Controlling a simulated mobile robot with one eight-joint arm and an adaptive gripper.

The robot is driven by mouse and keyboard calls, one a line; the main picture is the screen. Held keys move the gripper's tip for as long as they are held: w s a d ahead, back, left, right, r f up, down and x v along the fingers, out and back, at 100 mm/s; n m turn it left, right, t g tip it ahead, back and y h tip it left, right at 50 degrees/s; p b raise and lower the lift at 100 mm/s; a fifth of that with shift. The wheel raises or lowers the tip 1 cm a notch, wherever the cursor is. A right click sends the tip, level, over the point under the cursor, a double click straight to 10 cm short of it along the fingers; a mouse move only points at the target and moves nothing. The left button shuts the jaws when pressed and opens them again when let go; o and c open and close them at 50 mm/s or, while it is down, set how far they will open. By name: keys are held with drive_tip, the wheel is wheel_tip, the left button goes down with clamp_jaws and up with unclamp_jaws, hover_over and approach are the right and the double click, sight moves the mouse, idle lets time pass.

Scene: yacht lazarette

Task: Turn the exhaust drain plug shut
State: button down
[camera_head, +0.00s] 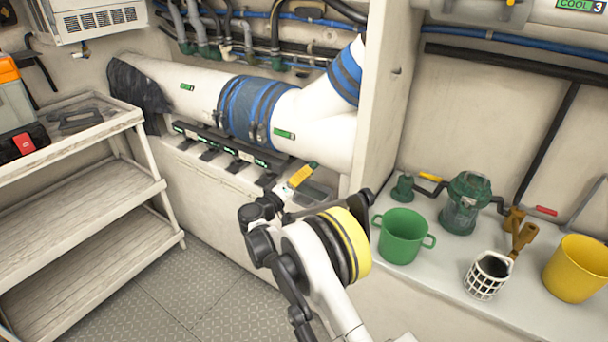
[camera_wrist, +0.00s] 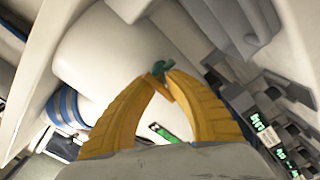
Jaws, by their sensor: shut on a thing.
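My gripper (camera_head: 302,175) reaches the underside of the large white exhaust pipe (camera_head: 325,138) in the head view. In the wrist view the yellow fingers of my gripper (camera_wrist: 164,80) come together at their tips on a small green drain plug (camera_wrist: 159,67). The plug stands against the white pipe (camera_wrist: 105,60), and its lower part is hidden between the fingertips. I cannot tell from the pictures how far the plug is turned. In the head view the plug is too small and covered to make out clearly.
A low ledge holds a green bucket (camera_head: 402,250), a green strainer (camera_head: 466,200), a white basket (camera_head: 487,275) and a yellow bucket (camera_head: 578,270). Wooden shelves (camera_head: 75,205) stand left. A white partition (camera_head: 378,100) rises right of the pipe. The floor (camera_head: 175,300) between is clear.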

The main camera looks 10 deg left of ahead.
drive_tip(key=c, duration=1.1)
unclamp_jaws()
drive_tip(key=shift+c, duration=0.2)
drive_tip(key=v, duration=1.2)
